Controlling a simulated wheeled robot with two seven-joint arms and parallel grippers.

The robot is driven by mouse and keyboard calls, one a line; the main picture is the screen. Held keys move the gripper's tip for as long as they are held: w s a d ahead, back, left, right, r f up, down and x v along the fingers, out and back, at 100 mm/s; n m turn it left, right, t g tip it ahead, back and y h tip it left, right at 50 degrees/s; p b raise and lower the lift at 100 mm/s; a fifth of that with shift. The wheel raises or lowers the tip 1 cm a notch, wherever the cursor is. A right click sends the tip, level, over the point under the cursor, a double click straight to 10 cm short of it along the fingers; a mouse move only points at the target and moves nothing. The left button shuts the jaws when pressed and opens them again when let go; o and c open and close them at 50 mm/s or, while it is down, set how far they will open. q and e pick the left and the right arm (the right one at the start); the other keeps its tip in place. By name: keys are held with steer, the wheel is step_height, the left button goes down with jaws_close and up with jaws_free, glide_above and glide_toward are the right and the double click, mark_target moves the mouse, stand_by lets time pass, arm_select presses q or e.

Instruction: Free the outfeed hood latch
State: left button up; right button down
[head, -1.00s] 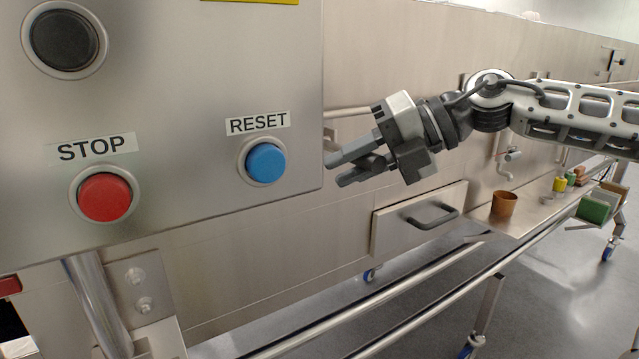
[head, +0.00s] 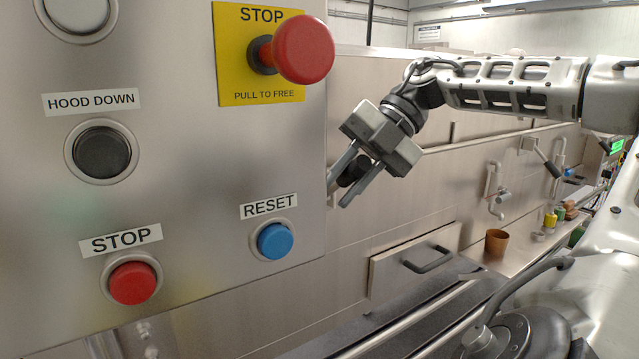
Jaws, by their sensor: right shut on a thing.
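My right gripper (head: 338,190) is beside the right edge of the steel control panel (head: 190,130). Its fingers point down and left, close to that edge. It is shut on a small dark thing (head: 352,172) between the fingers, mostly hidden by them, and I cannot tell what it is. The panel carries a black HOOD DOWN button (head: 101,153), a red STOP button (head: 132,283), a blue RESET button (head: 275,241) and a red mushroom STOP knob (head: 303,49) on a yellow plate marked PULL TO FREE. I cannot make out a hood latch. My left gripper is out of view.
Behind the panel runs a steel wall with a rail, a drawer front with a dark handle (head: 428,260) and pipe fittings (head: 494,190). A brown cup (head: 496,242) stands on a ledge at right. My own body fills the lower right.

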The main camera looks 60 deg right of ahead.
steer(key=shift+r, duration=0.15)
stand_by(0.3)
steer(key=c, duration=1.2)
jaws_free()
steer(key=shift+d, duration=0.1)
steer(key=shift+c, duration=0.2)
steer(key=p+v, duration=0.1)
steer(key=v, duration=1.5)
steer(key=shift+w, duration=0.1)
